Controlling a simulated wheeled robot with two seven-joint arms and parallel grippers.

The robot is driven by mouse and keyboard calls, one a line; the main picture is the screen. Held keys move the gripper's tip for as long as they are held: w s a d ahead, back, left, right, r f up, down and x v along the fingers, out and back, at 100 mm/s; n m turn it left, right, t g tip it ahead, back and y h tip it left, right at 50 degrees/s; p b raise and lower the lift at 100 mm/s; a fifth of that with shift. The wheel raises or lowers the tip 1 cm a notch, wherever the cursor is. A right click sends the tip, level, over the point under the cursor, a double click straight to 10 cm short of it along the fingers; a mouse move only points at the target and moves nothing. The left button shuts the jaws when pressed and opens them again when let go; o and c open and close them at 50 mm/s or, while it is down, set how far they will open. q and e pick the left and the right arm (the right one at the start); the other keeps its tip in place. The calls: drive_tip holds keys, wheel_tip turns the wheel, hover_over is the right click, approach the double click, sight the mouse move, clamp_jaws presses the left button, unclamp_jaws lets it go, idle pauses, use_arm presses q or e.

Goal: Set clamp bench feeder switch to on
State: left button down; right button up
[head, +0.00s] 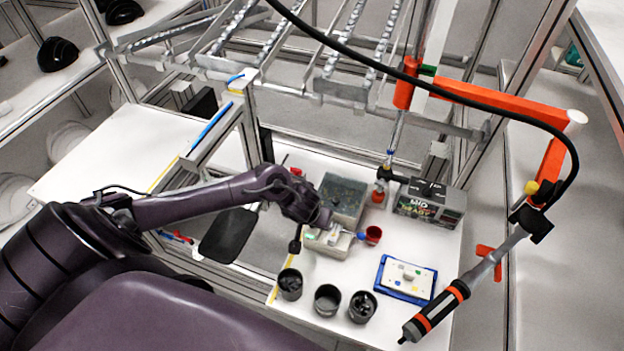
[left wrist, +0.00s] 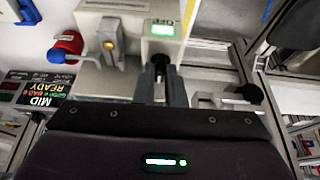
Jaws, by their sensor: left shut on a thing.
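The clamp bench feeder (head: 330,246) is a pale box on the white bench, partly hidden by my left gripper. In the left wrist view, the feeder (left wrist: 105,80) has a small lit green label (left wrist: 162,29) whose upside-down lettering I cannot read surely. A dark switch lever (left wrist: 160,59) sticks out below that label. My left gripper (head: 323,219) is at the feeder, and its fingers (left wrist: 162,75) are closed around the lever in the left wrist view. How far the lever is thrown is hard to tell. My right gripper is not in view.
A display box (head: 430,201) stands at the back right of the bench. A red cup (head: 373,235) is right of the feeder. Several black cups (head: 327,299) line the front, beside a blue-framed tray (head: 405,279). A hanging tool (head: 465,288) is at the right.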

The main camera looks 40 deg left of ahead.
use_arm(q)
drive_tip(key=c, duration=1.8)
unclamp_jaws()
drive_tip(key=shift+w+r, duration=0.15)
drive_tip(key=shift+v, duration=3.85)
